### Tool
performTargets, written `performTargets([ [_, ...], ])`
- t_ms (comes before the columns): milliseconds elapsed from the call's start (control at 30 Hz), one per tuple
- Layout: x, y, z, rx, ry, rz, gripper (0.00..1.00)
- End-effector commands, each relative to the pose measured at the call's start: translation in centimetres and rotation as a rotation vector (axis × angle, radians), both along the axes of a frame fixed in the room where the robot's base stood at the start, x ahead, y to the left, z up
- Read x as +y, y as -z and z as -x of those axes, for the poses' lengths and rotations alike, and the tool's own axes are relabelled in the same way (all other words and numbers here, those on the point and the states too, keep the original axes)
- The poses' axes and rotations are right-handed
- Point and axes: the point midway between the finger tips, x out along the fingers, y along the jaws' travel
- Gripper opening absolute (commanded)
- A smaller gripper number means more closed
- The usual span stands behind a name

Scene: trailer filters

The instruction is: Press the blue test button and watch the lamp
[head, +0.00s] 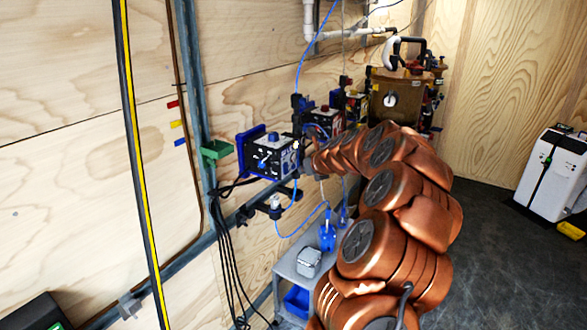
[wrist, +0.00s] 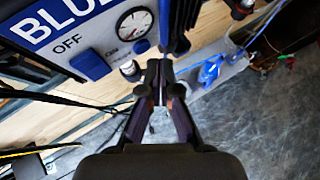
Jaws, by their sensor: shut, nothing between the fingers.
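The box with the blue BLUE label (wrist: 60,22) fills the upper left of the wrist view. A blue square block (wrist: 90,65) sticks out below the word OFF. A round dial (wrist: 134,22) is to its right, near the word ON. I cannot tell for sure which part is the test button or the lamp. My gripper (wrist: 160,72) is shut and empty, its tips just right of the box's lower edge, with no clear contact. In the head view the box with the blue back (head: 272,158) is on the wall rail, with my arm reaching it from the right.
Black cables (head: 225,225) hang below the box. A red-topped box (head: 324,118) and a brown tank (head: 398,95) stand farther along the wall. A grey cart (head: 287,268) stands below. A white cabinet (head: 553,172) is at right, with open floor before it.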

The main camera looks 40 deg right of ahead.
Motion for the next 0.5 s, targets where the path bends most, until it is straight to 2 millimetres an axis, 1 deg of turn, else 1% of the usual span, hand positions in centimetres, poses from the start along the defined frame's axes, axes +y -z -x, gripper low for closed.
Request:
performTargets([
  [500,-1.1,-0.1,3.8,0.001,0.001,-0.002,0.00],
])
